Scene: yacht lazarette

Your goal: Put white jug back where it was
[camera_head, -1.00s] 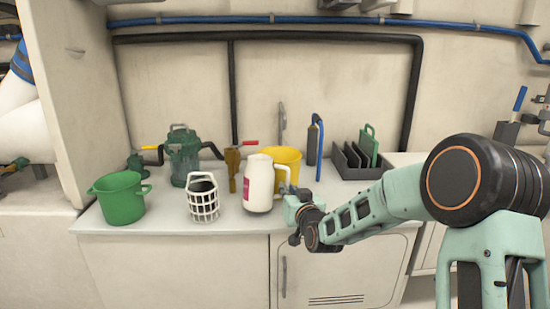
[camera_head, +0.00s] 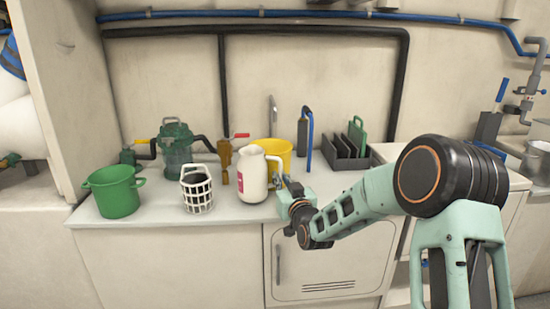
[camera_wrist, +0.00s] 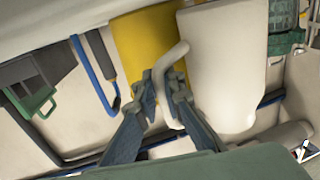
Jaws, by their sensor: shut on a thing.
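The white jug (camera_head: 252,174) has a pink label and stands upright over the front part of the counter (camera_head: 150,212). I cannot tell whether its base touches the counter. My gripper (camera_head: 279,181) comes from the right and is shut on the jug's handle. In the wrist view the fingers (camera_wrist: 163,92) close around the jug's pale curved handle (camera_wrist: 166,66), with the jug's body (camera_wrist: 222,70) beside them. A yellow bucket (camera_head: 283,152) is right behind the jug and also shows in the wrist view (camera_wrist: 138,40).
A white basket (camera_head: 197,193) and green pot (camera_head: 115,195) stand to the left. Behind are a green strainer (camera_head: 176,150) and a bronze valve (camera_head: 225,160). A blue-handled pump (camera_head: 303,138) and dark rack (camera_head: 345,155) stand right. Front counter between basket and jug is clear.

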